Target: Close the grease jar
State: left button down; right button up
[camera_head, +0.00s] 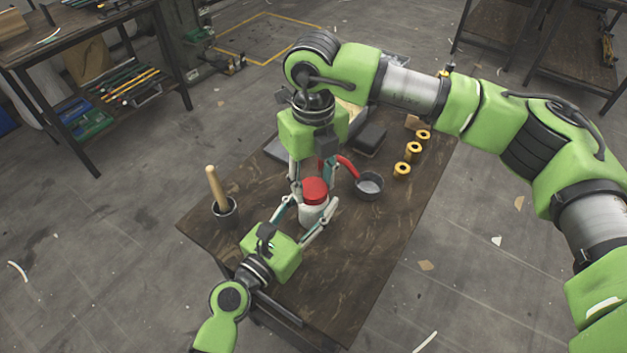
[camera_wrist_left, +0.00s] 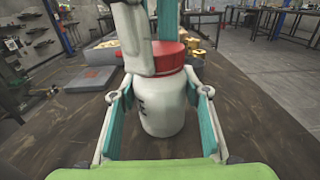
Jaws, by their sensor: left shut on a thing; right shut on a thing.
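The grease jar (camera_head: 311,215) is white and upright on the brown table, and it also shows in the left wrist view (camera_wrist_left: 161,108). Its red lid (camera_head: 314,189) sits at the top of the jar, level as far as I can see; how tight it is, I cannot tell. My left gripper (camera_head: 313,206) is shut on the jar's body, with one finger on each side. My right gripper (camera_head: 314,180) comes down from above and is shut on the lid. Its fingers cover part of the lid in the left wrist view (camera_wrist_left: 168,60).
A dark cup (camera_head: 369,188) with a red handle stands just right of the jar. A metal pot (camera_head: 225,213) with a wooden-handled tool stands at the left. Several yellow spools (camera_head: 402,169) line the right edge, near a dark grey box (camera_head: 370,140). The table front is clear.

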jog(key=m, duration=0.3)
jog(key=o, duration=1.3)
notch_tip(320, 180, up, 12)
pick_arm(q)
jog(key=c, duration=1.1)
grip_release()
